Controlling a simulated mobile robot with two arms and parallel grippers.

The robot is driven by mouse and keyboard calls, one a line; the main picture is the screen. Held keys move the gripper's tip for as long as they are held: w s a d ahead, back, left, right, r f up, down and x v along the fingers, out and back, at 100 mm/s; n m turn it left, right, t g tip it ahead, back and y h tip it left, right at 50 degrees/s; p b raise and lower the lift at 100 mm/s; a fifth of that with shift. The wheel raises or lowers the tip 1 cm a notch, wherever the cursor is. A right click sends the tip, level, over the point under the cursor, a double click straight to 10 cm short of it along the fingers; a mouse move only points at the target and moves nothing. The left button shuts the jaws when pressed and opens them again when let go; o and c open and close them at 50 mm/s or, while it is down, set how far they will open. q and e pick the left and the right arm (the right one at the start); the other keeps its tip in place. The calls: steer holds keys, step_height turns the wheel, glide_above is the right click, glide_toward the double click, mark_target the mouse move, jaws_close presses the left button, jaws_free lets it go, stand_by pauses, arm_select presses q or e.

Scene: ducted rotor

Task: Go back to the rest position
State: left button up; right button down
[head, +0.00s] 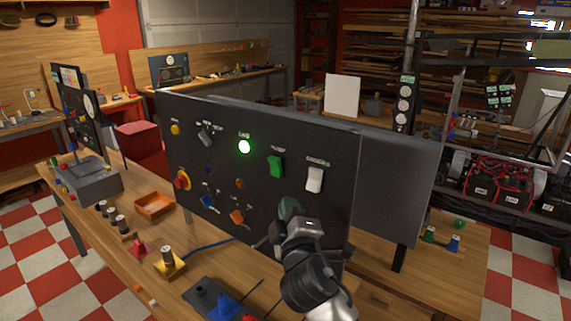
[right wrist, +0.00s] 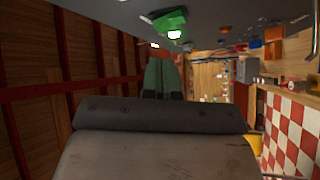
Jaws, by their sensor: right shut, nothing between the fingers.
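My right gripper (head: 289,207) is in front of the lower right part of a black control panel (head: 330,225). Its green fingers are shut and empty. It sits below the green rocker switch (head: 275,166) and the white switch (head: 314,179), and I cannot tell if it touches the panel. In the right wrist view, the shut fingers (right wrist: 161,76) point along the panel, with a green switch (right wrist: 170,20) above them. A round green lamp (head: 244,147) glows on the panel. My left gripper is not in view.
The panel stands on a wooden workbench (head: 120,240). On it are an orange tray (head: 154,205), a grey box (head: 92,185), a yellow block with a knob (head: 170,264) and a blue part (head: 226,305) near my right arm. A grey board (head: 400,180) stands behind the panel.

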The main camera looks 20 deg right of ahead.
steer(key=s+d+f+m+g, duration=0.2)
steer(key=s+f+m+g, duration=0.25)
steer(key=s+f, duration=0.4)
steer(key=s+d+f+m+g, duration=0.3)
steer(key=s+f+g, duration=0.2)
steer(key=f, duration=0.6)
steer(key=s+f+m+g+y, duration=0.1)
steer(key=s+f+g, duration=0.3)
steer(key=s, duration=0.6)
steer(key=s+f+m+g+y, duration=0.15)
steer(key=s+f+g, duration=0.25)
steer(key=s, duration=0.6)
step_height(320, 180, down, 27)
steer(key=b, duration=0.1)
steer(key=s+d+f+g+b, duration=0.1)
steer(key=s+d+f+g, duration=0.1)
steer(key=s+f, duration=1.4)
steer(key=shift+s+d+f+h, duration=0.2)
steer(key=shift+d+f+h, duration=0.2)
steer(key=shift+d, duration=0.1)
